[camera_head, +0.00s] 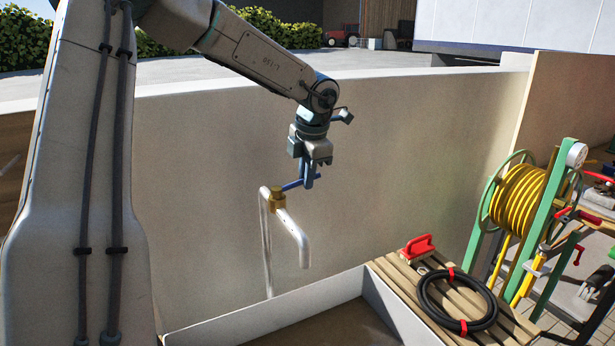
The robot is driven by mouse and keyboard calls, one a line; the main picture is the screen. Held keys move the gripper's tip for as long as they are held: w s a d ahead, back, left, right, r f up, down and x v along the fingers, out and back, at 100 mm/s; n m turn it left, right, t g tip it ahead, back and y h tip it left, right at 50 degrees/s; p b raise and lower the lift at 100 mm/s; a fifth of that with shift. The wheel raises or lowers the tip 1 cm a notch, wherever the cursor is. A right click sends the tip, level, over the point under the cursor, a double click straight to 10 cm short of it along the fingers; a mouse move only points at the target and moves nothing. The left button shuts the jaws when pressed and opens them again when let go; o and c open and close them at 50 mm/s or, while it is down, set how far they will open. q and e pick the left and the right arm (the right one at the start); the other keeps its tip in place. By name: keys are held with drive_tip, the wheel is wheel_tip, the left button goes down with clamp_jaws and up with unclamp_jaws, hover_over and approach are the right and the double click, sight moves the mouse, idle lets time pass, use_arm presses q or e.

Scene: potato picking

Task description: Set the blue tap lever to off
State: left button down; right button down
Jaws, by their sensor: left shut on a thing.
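The tap (287,222) is a pale metal pipe with a brass valve body (277,199), standing over a grey trough in front of the beige wall. Its blue lever (293,185) points out to the right from the brass body, tilted slightly up. My left gripper (308,180) comes down from above and is shut on the outer end of the blue lever. The fingers hide part of the lever's tip. My right gripper is not in the picture.
The grey trough (385,298) lies below the tap. To the right, a slatted wooden bench (393,270) holds a coiled black hose (428,313) and a red object (418,246). A green reel with yellow hose (518,200) stands at far right.

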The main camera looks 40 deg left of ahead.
use_arm(q)
drive_tip(key=shift+w+a+r, duration=0.1)
drive_tip(key=shift+w+r, duration=0.05)
drive_tip(key=shift+r, duration=0.1)
drive_tip(key=c, duration=1.8)
unclamp_jaws()
drive_tip(key=o, duration=0.3)
drive_tip(key=shift+f, duration=0.1)
